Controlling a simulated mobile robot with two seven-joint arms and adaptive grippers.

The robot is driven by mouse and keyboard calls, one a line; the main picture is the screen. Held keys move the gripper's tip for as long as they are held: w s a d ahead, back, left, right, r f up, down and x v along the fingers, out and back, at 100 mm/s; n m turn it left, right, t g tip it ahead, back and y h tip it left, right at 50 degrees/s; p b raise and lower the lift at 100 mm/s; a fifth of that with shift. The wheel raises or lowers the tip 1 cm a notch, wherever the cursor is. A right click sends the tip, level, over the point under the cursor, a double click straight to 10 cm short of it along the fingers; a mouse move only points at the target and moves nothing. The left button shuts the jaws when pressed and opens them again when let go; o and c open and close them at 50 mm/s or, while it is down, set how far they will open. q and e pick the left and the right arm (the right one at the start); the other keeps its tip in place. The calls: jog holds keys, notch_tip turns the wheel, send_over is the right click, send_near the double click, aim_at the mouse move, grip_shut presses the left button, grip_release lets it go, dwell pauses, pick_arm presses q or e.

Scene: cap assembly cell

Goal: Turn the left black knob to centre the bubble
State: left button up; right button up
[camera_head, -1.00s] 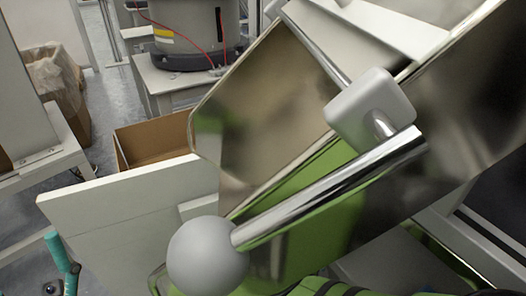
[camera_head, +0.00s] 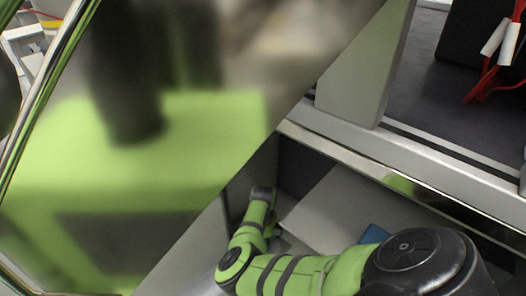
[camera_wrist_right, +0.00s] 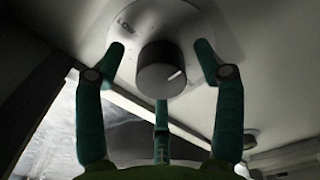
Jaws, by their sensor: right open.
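A round black knob (camera_wrist_right: 160,70) with a white pointer line sits on a pale round dial marked "LOW" in the right wrist view. My right gripper (camera_wrist_right: 160,66) is open, its teal fingers spread around the knob with visible gaps at left and right. The lower middle finger is just below the knob; whether it touches cannot be told. A second dark knob (camera_wrist_right: 250,138) shows at the right, partly behind a finger. Which is the task's left knob, I cannot tell. No bubble is visible. My left gripper is out of view.
In the head view a large shiny panel (camera_head: 180,110) with a blurred green reflection fills the left. A pale rail (camera_head: 420,165) runs across the right. Red cables with white connectors (camera_head: 492,50) hang at the upper right. My green right arm reaches into the recess below the rail.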

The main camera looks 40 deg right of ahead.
jog(key=c, duration=1.2)
jog(key=shift+o, duration=0.2)
jog(key=shift+m, duration=0.3)
jog(key=m+p, duration=0.1)
jog(key=m, duration=0.4)
jog(key=shift+w+d+r, duration=0.1)
jog(key=m, duration=0.6)
jog(key=shift+d+m, duration=0.1)
jog(key=shift+m, duration=0.2)
jog(key=o, duration=1)
jog(key=shift+o, duration=0.8)
